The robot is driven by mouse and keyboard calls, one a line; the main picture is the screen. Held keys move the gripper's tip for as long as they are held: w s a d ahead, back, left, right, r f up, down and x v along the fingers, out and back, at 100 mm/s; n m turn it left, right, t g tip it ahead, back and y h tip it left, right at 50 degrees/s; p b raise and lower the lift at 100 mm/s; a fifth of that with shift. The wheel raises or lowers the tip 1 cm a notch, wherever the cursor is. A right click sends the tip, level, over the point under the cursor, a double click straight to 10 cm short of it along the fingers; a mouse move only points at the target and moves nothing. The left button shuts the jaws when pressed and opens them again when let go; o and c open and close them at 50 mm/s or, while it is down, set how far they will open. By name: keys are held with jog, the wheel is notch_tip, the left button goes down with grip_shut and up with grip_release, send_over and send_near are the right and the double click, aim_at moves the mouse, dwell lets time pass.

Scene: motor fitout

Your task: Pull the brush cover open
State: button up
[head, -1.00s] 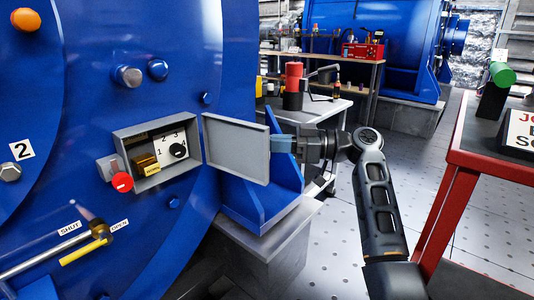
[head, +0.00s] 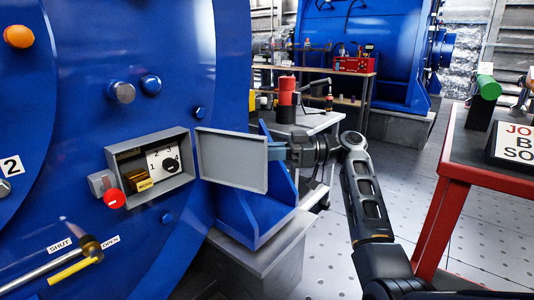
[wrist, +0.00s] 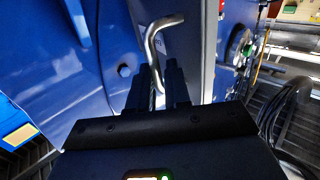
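The brush cover (head: 232,158) is a flat grey door hinged at the right edge of a grey box (head: 125,157) on the blue motor housing. It stands swung out to the right, and the box's inside shows. My gripper (head: 277,151) is at the far side of the cover, near its free edge, and its fingertips are partly hidden in the head view. In the wrist view, a bent metal handle (wrist: 152,47) runs down between the two dark fingers of my gripper (wrist: 161,78). The fingers look closed around it.
Inside the box are a brass block (head: 145,183) and a numbered dial plate (head: 163,161). A red button (head: 114,198) sits at its left. A blue bracket (head: 255,215) on a grey plinth lies below the cover. A red-framed table (head: 455,170) stands at right, with open floor between.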

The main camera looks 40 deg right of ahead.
jog(key=o, duration=0.3)
jog(key=shift+w+a+r, duration=0.1)
jog(key=shift+r, duration=0.3)
jog(key=shift+o, duration=0.2)
